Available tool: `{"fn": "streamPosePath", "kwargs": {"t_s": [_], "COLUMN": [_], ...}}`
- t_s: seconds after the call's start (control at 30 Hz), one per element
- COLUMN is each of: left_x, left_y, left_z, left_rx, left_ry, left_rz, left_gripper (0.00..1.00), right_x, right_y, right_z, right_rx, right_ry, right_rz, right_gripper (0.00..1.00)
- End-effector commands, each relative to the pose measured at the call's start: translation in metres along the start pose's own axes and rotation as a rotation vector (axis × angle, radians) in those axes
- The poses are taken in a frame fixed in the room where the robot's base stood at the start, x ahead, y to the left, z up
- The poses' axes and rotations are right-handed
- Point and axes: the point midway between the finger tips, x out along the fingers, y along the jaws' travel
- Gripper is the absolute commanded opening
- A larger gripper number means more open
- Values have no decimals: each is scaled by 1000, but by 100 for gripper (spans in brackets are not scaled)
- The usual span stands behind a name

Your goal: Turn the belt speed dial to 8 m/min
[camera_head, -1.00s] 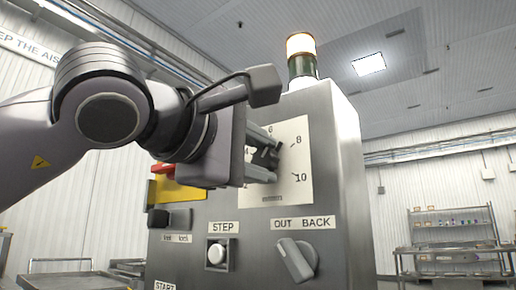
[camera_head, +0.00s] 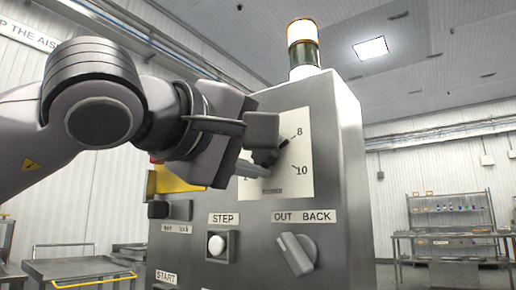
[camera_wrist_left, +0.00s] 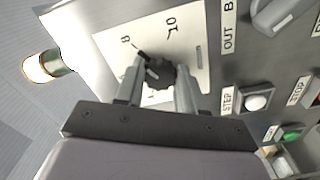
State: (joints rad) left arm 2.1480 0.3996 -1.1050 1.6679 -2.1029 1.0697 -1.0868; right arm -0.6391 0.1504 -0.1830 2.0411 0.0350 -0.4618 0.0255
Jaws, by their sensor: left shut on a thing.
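The belt speed dial is a dark ribbed knob (camera_head: 268,156) on a white scale plate (camera_head: 300,182) on the steel control cabinet. In the head view its pointer is directed up and right, toward the tick at 8; 10 is lower right. My left gripper (camera_wrist_left: 158,78) is shut on the knob, which shows between its two fingers in the left wrist view. There the pointer is directed at the 8 side of the scale. The lower numbers are mostly hidden behind the gripper. My right gripper is not in view.
Below the dial are a white STEP button (camera_head: 216,246) and the OUT/BACK selector (camera_head: 296,254). A yellow panel with a red part (camera_head: 178,183) sits left of the gripper, close to it. A signal lamp (camera_head: 303,46) stands on top of the cabinet. A bench (camera_head: 455,238) is far right.

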Motion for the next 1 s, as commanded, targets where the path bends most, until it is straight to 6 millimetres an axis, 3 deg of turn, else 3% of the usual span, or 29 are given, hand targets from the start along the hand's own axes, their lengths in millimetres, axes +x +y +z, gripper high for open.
{"fn": "streamPosePath", "kwargs": {"t_s": [0.23, 0.27, 0.3, 0.33, 0.67, 1.0], "left_x": [0, 0, 0, 0, -4, -55], "left_y": [0, 0, 0, 0, 0, 0], "left_z": [1, 1, 1, 1, 0, 0], "left_rx": [0, 0, 0, -1, -1, 0], "left_ry": [-3, -3, -2, -2, 0, 0], "left_rz": [0, 0, 0, 0, 0, 2], "left_gripper": [8, 48, 61, 64, 64, 64], "right_x": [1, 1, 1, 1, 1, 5], "right_y": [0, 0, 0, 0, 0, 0], "right_z": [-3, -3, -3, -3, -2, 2], "right_rx": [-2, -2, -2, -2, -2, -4], "right_ry": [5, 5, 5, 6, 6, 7], "right_rz": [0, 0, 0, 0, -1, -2], "right_gripper": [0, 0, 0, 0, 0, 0]}}
